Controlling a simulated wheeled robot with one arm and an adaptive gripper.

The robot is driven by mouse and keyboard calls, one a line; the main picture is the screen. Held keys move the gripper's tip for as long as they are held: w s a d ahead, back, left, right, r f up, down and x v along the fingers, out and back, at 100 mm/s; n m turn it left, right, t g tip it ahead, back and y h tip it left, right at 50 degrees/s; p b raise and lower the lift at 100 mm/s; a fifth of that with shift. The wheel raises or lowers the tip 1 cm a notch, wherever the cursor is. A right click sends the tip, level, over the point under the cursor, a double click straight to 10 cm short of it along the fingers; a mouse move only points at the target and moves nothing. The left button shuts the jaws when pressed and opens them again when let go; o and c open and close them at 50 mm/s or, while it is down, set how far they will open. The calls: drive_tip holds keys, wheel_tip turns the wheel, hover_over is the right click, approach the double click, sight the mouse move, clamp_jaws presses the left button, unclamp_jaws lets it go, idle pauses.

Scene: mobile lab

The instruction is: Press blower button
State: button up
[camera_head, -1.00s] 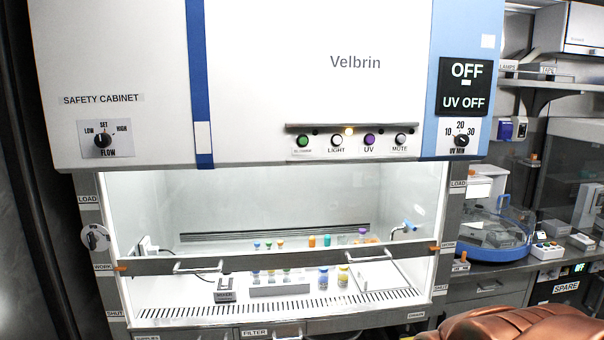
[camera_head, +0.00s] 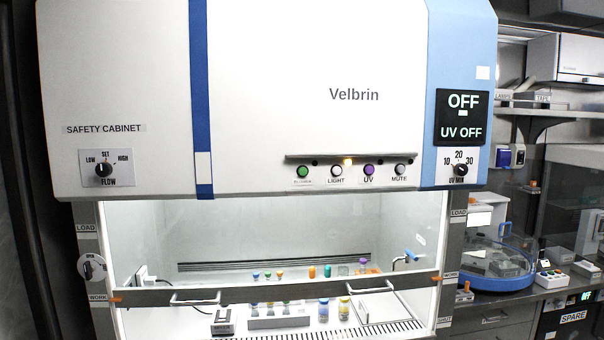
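The safety cabinet (camera_head: 270,100) faces me with a row of round buttons under a dark strip on its front. The green button (camera_head: 302,171) is leftmost; the label under it is too small to read clearly. To its right are a white button (camera_head: 336,171) marked LIGHT, a purple button (camera_head: 369,171) marked UV and a grey button (camera_head: 400,170) marked MUTE. The display (camera_head: 462,117) reads OFF and UV OFF. My gripper is not in view.
The glass sash's bar (camera_head: 260,293) with two handles crosses the lit opening. Behind it stand vials, a rack and a small device (camera_head: 223,322). A FLOW knob (camera_head: 103,169) is at left, a UV MIN knob (camera_head: 460,170) at right. A blue-rimmed device (camera_head: 497,278) stands on the right bench.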

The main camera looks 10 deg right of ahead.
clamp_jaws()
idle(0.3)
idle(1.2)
